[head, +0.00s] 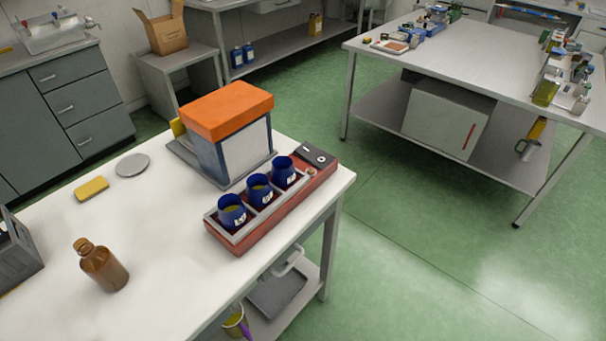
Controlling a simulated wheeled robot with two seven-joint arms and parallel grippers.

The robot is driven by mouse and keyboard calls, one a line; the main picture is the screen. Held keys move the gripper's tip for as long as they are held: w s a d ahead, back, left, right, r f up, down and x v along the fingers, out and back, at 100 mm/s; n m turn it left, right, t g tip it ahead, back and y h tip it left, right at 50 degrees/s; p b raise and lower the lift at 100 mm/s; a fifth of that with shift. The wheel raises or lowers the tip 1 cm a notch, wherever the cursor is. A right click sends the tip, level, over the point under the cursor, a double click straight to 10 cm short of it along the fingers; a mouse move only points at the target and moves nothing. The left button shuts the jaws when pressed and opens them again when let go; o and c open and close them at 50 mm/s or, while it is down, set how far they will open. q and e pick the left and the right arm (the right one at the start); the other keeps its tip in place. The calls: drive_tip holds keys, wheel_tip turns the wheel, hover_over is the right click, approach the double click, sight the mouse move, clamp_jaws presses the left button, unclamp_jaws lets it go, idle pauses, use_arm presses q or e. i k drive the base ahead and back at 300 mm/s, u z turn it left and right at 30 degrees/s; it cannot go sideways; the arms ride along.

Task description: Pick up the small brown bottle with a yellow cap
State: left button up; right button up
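A brown bottle (106,272) stands upright on the white table (160,235) at the lower left of the head view. Its cap (83,244) looks amber-brown; I cannot tell clearly whether it is yellow. Nothing touches the bottle, and the tabletop around it is bare. Neither of my grippers shows in the head view.
On the same table are a yellow block (91,188), a grey disc (132,165), an orange-topped box (226,112) and a red rack (268,211) holding three blue cups. A grey bin (20,256) stands at the left edge. A cluttered table (460,57) stands behind.

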sight(97, 263)
drive_tip(key=u, duration=2.25)
drive_tip(key=k, duration=1)
drive_tip(key=z, duration=1.25)
drive_tip(key=i, duration=0.5)
drive_tip(key=u, duration=0.05)
